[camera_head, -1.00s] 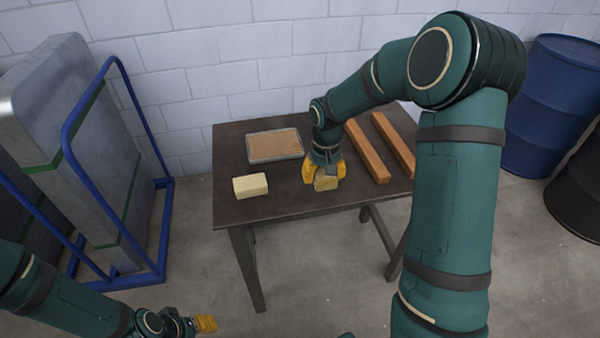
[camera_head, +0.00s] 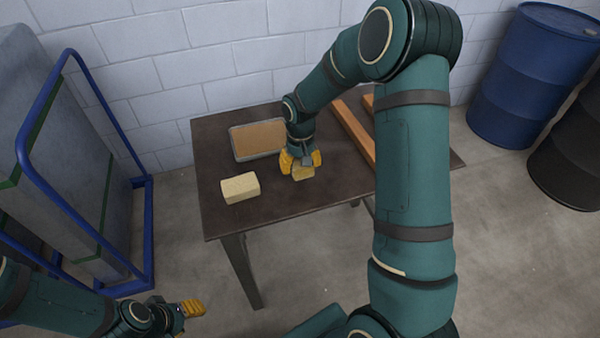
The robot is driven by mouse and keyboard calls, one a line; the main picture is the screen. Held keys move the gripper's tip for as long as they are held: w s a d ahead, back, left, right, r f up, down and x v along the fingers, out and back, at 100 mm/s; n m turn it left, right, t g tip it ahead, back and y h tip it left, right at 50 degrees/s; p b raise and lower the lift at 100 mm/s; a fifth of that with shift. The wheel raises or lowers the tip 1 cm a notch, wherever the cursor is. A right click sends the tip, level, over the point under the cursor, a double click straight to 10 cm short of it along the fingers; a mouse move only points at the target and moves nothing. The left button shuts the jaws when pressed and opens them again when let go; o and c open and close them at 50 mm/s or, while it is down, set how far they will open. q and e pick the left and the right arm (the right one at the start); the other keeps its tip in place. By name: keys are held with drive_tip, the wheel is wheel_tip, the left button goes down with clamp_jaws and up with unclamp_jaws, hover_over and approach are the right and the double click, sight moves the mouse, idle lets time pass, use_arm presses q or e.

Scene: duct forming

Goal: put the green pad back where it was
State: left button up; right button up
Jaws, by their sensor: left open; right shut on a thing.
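My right gripper (camera_head: 302,168) points down over the table (camera_head: 290,207), to the right of the tray. Its yellow fingers are shut on a small yellowish block (camera_head: 303,174), which shows between the fingertips. Whether this block touches the table I cannot tell. No pad that is clearly green shows on the table; the held block looks more yellow than green. My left gripper (camera_head: 193,309) is open and empty, low at the left, away from the table and over the floor.
A cream block (camera_head: 240,188) lies at the table's front left. A grey-rimmed tray (camera_head: 234,145) with a brown filling is behind it. Orange-brown bars (camera_head: 352,130) lie at the right, partly behind my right arm. A blue-framed cart (camera_head: 148,225) stands left; drums (camera_head: 522,75) stand right.

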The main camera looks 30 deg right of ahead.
wheel_tip(320, 180, down, 3)
drive_tip(key=shift+f+b, duration=0.15)
drive_tip(key=shift+b, duration=0.2)
drive_tip(key=o, duration=1.3)
wheel_tip(320, 180, up, 12)
drive_tip(key=p, duration=0.2)
drive_tip(key=shift+p, duration=0.3)
